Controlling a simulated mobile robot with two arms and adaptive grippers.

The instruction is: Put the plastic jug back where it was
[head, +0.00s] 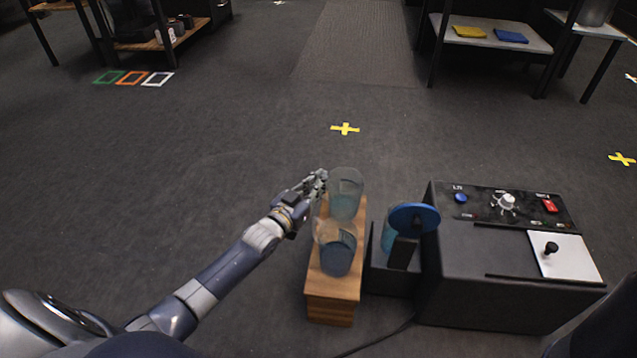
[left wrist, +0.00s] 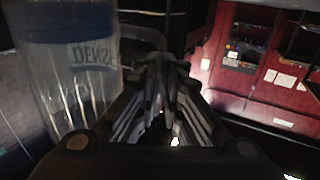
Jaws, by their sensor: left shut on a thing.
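A clear, bluish plastic jug (head: 346,197) is at the far end of a narrow wooden stand (head: 333,285). My left gripper (head: 322,183) is at its left side, shut on it, apparently by the handle. In the left wrist view the jug (left wrist: 72,85) fills the left side, with mirrored lettering and a blue band. Its handle reaches toward the closed fingers (left wrist: 165,85), which hide the grip point. I cannot tell if the jug's base touches the stand. A second clear container (head: 338,252) with bluish contents is on the near part of the stand. My right gripper is out of view.
A dark device with a blue disc (head: 414,218) stands right of the stand. Beside it is a black control box (head: 490,285) with buttons, a knob and a lever. A yellow floor cross (head: 345,129) lies beyond. Open floor lies left; shelves stand at the back.

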